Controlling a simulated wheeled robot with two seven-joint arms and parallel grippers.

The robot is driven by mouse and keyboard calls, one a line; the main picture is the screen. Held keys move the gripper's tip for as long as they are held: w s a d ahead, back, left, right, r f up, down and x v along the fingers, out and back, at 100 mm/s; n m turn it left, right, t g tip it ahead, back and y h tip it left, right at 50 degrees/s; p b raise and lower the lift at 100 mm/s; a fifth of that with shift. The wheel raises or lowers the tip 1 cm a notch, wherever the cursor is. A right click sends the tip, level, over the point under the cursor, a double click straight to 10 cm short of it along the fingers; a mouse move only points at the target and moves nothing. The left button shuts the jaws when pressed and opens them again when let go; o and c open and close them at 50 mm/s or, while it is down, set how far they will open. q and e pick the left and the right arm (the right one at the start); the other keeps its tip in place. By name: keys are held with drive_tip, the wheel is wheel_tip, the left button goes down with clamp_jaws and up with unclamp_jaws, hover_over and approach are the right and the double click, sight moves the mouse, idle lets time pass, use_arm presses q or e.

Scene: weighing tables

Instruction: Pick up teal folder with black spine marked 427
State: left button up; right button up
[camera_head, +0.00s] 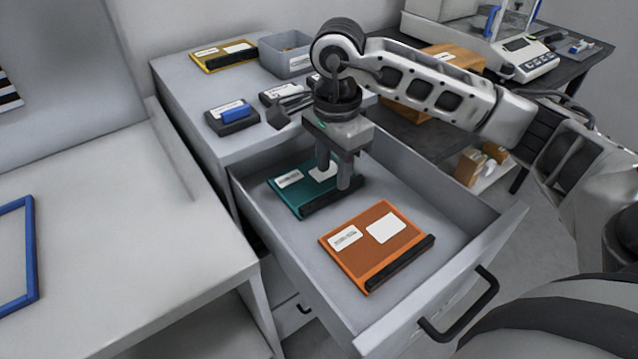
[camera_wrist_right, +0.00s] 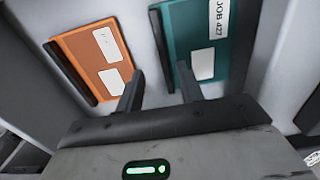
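The teal folder (camera_head: 303,196) lies flat in the open drawer, its black spine toward the drawer front. The wrist view shows the teal folder (camera_wrist_right: 189,28) with a label reading JOB 427 and a blank white label. My right gripper (camera_head: 333,182) points down over the folder's spine side and hides part of it. In the wrist view my right gripper (camera_wrist_right: 160,74) is open, its two fingers apart on either side of the black spine. I cannot tell whether the fingers touch the folder. My left gripper is not in view.
An orange folder (camera_head: 372,238) with a black spine lies nearer the drawer front. The drawer's side walls (camera_head: 425,170) stand up around both folders. On the cabinet top are a yellow folder (camera_head: 224,54), a grey bin (camera_head: 287,62) and a dark block with a blue top (camera_head: 233,115).

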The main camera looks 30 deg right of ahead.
sight(331, 192)
drive_tip(key=f, duration=0.5)
drive_tip(key=shift+w+f+p, duration=0.2)
drive_tip(key=shift+w+p, duration=0.1)
clamp_jaws()
